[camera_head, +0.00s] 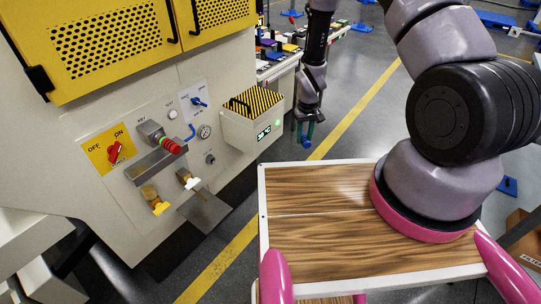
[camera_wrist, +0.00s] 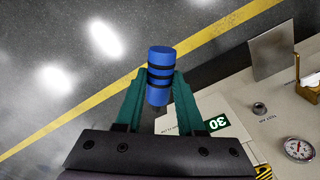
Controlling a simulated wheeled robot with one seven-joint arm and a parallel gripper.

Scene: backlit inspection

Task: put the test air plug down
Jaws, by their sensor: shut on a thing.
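The test air plug (camera_wrist: 160,77) is a blue cylinder with black bands. My gripper (camera_wrist: 157,88) has its green fingers shut on it, one on each side, in the wrist view. In the head view my gripper (camera_head: 305,132) hangs at the end of the arm, with the blue plug (camera_head: 306,142) small between its fingertips. The plug is in the air, beyond the far edge of the wooden deck and to the right of the machine panel. In the wrist view, grey floor and a yellow line lie behind the plug.
The panel holds a red switch (camera_head: 115,152), a gauge (camera_head: 204,132), a red-tipped part (camera_head: 170,145) and yellow valves (camera_head: 154,199). A box with a striped lid (camera_head: 252,103) juts out left of my gripper. The wooden deck (camera_head: 310,240) has bare room.

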